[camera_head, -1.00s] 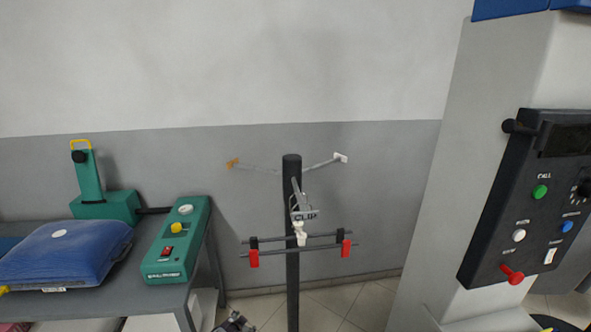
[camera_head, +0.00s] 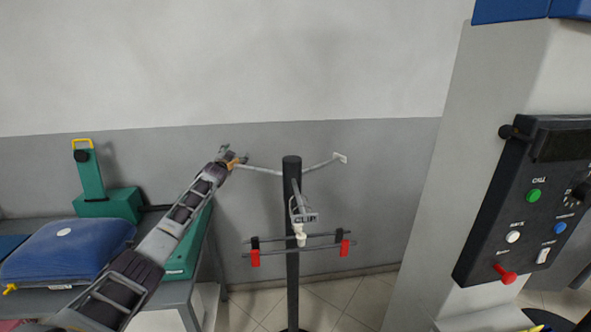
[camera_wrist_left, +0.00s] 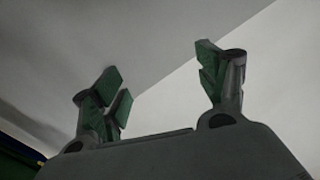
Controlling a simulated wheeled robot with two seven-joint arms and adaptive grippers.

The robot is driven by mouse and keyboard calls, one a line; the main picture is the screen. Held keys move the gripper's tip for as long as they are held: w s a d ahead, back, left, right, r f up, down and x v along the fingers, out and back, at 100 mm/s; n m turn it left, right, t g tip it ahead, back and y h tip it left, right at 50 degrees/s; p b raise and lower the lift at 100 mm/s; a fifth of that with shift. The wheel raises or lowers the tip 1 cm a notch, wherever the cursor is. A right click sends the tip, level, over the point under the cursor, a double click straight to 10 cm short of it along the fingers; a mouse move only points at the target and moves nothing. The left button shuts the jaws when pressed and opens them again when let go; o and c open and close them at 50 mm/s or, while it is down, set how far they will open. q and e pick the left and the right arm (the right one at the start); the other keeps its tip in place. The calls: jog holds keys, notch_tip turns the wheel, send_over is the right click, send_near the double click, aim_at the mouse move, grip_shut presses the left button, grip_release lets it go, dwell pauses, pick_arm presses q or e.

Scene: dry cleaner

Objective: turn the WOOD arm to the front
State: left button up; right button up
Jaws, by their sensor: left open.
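A dark post (camera_head: 291,240) stands by the wall and carries three thin arms. The left arm (camera_head: 262,171) has an orange-brown, wood-coloured tip (camera_head: 235,163); no WOOD lettering is readable. The front arm has a CLIP sign (camera_head: 305,218) and holds a bar hanger with red clips (camera_head: 255,258). The right arm (camera_head: 322,164) ends in a white tip. My left gripper (camera_head: 229,155) is open at the wood-coloured tip and partly overlaps it; contact cannot be told. In the left wrist view the fingers (camera_wrist_left: 163,82) are apart with nothing visible between them. My right gripper is out of view.
A grey table (camera_head: 190,293) at left bears a blue cushion (camera_head: 70,252) and a green device (camera_head: 105,200). At right a pale column carries a black control panel (camera_head: 520,220). The wall is behind the post. Floor around its base looks clear.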

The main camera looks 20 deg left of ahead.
pick_arm(q)
jog(key=s+r+n+t, duration=0.1)
jog(key=s+r+t, duration=0.15)
jog(key=r, duration=2.15)
jog(key=s+d+r+h+p, duration=0.1)
jog(key=s+d+r, duration=0.3)
jog(key=r, duration=0.2)
jog(key=s+d+r+h+p, duration=0.1)
jog(key=s+d+r+h, duration=0.15)
jog(key=d+r, duration=0.2)
jog(key=s+d+f+m+g+h, duration=0.25)
jog(key=s+d+g, duration=0.2)
jog(key=d, duration=0.45)
jog(key=s+d+f+m+g+h, duration=0.1)
jog(key=s+d+f+g+h, duration=0.2)
jog(key=s+d, duration=0.4)
jog(key=s+d+f+g+y, duration=0.1)
jog(key=s+d+f+g, duration=0.2)
jog(key=s+f+g, duration=0.4)
jog(key=shift+s+d+f+m+y+b, duration=0.4)
jog(key=shift+s+f, duration=1.35)
jog(key=shift+s, duration=1.2)
pick_arm(e)
jog(key=shift+s+a+r, duration=0.1)
jog(key=shift+a+r, duration=0.3)
jog(key=shift+a, duration=0.2)
jog(key=shift+a+r, duration=0.4)
jog(key=shift+a, duration=0.15)
